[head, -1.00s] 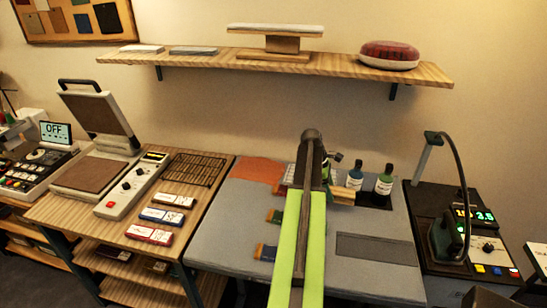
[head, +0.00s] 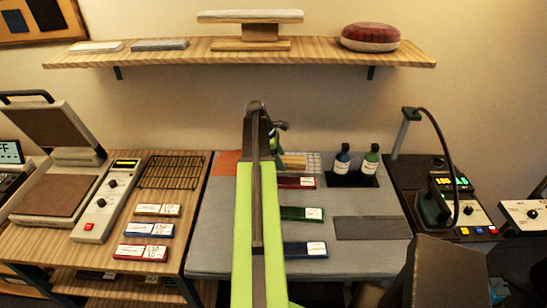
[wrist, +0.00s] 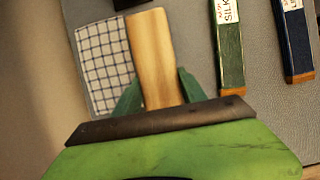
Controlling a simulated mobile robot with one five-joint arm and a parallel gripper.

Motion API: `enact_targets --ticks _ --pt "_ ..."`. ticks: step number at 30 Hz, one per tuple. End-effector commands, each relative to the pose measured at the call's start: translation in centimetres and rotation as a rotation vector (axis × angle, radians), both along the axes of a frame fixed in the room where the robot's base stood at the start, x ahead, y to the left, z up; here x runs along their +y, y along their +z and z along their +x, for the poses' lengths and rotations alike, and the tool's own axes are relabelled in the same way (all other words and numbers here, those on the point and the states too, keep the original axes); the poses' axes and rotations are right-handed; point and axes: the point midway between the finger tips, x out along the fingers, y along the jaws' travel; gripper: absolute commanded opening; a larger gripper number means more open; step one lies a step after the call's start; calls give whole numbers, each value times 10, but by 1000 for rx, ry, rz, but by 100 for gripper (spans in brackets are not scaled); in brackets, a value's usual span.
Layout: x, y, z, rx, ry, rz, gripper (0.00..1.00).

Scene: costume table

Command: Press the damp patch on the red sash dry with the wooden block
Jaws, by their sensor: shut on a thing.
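My gripper (wrist: 155,95) is shut on the wooden block (wrist: 150,45), a pale upright-grained piece between its green fingers. In the head view the block (head: 293,161) shows just right of my arm, near the back of the grey table. The red sash (head: 296,182), a flat strip with a white label, lies just in front of the block in that view, its left part hidden by my arm. No red shows in the wrist view. I cannot make out a damp patch, or whether the block touches the sash.
A green strip (head: 302,214) and a blue strip (head: 306,249) lie nearer the front. A checked cloth (wrist: 100,60) lies left of the block in the wrist view. Two bottles (head: 342,162) (head: 369,161) stand at the back. A dark grey pad (head: 372,228) lies right.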

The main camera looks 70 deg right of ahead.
Motion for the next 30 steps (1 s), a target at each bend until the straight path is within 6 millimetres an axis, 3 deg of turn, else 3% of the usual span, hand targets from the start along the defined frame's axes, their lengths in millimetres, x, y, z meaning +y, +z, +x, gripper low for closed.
enact_targets --ticks 30 --pt "2 -16 3 1 5 0 0"
